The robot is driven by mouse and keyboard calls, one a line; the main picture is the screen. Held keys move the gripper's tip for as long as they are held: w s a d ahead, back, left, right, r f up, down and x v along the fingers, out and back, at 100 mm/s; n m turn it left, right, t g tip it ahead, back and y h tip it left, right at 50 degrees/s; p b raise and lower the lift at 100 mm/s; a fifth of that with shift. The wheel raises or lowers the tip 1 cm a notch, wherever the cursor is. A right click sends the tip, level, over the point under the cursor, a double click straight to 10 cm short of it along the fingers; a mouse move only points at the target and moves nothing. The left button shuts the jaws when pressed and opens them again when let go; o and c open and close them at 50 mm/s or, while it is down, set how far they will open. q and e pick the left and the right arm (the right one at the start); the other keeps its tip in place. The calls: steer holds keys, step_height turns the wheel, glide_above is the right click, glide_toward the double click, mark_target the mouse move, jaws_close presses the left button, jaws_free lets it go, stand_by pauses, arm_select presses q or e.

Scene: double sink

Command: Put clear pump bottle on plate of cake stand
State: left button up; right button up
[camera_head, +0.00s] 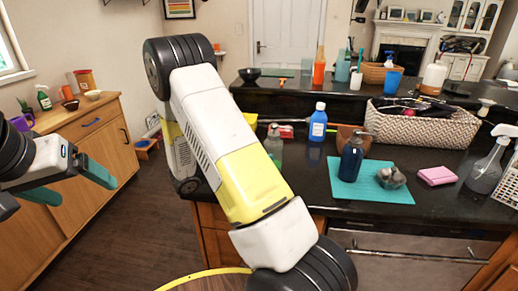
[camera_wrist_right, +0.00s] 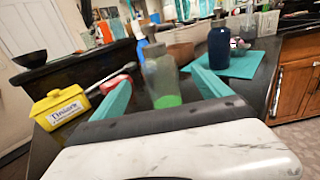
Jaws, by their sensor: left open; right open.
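A clear pump bottle (camera_wrist_right: 160,72) with green liquid at its bottom stands on the black counter, and the right wrist view shows it between the fingers of my right gripper (camera_wrist_right: 161,85). The fingers are apart, with gaps on both sides of the bottle. In the head view the bottle (camera_head: 274,146) is partly hidden by my right arm, which also hides that gripper. My left gripper (camera_head: 70,183) is open and empty at the left, away from the counter. I cannot make out a cake stand for certain; a yellow curved rim (camera_head: 205,272) shows at the bottom edge.
A blue bottle (camera_head: 318,123) and a dark pump bottle (camera_head: 350,160) on a teal mat (camera_head: 373,192) stand to the right. A woven basket (camera_head: 425,128), pink sponge (camera_head: 437,176) and spray bottle (camera_head: 487,168) are farther right. A yellow box (camera_wrist_right: 60,107) is left in the wrist view.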

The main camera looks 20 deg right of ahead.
mark_target(274, 143)
steer(key=x, duration=0.7)
steer(key=shift+w+d+r, duration=0.15)
steer(key=shift+d+r, duration=0.2)
steer(key=c, duration=1.9)
steer(key=shift+o, duration=0.2)
